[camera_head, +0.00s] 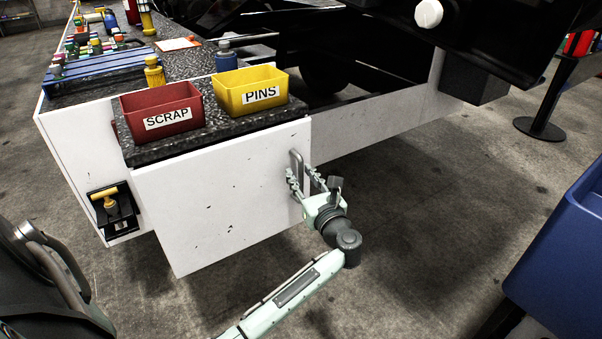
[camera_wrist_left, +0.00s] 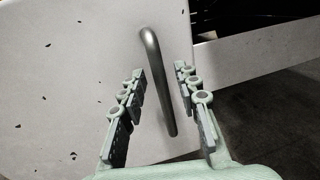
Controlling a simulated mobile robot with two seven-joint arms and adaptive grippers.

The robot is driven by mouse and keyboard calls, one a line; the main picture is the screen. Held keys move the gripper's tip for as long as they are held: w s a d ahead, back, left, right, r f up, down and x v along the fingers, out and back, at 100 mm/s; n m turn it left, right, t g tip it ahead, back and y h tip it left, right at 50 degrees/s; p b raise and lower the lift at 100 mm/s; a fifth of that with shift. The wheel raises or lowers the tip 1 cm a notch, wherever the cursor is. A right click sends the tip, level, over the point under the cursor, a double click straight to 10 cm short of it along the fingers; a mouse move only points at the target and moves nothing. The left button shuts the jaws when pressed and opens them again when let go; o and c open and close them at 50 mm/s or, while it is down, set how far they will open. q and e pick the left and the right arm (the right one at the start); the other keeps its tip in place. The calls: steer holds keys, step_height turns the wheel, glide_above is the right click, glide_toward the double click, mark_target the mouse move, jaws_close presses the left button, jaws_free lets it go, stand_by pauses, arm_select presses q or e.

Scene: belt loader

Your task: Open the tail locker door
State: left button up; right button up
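The tail locker door (camera_head: 225,215) is a white, scuffed panel below the dark speckled top in the head view. Whether it stands slightly ajar, I cannot tell. Its grey bar handle (camera_head: 295,158) is upright near the door's right edge. My left gripper (camera_head: 304,178) is at the handle with its fingers apart. In the left wrist view the handle (camera_wrist_left: 164,85) runs between the two open fingers of the left gripper (camera_wrist_left: 160,74), with a visible gap on both sides. The handle's lower end lies between the fingers. My right gripper is not in view.
A red SCRAP bin (camera_head: 163,112) and a yellow PINS bin (camera_head: 250,90) stand on the top above the door. A black latch with a yellow handle (camera_head: 107,202) is on the left side face. A blue container (camera_head: 560,255) stands at right. The floor before the door is clear.

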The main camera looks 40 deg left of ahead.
arm_select(q)
steer(key=shift+w+a, duration=0.25)
steer(key=shift+a, duration=0.1)
jaws_close()
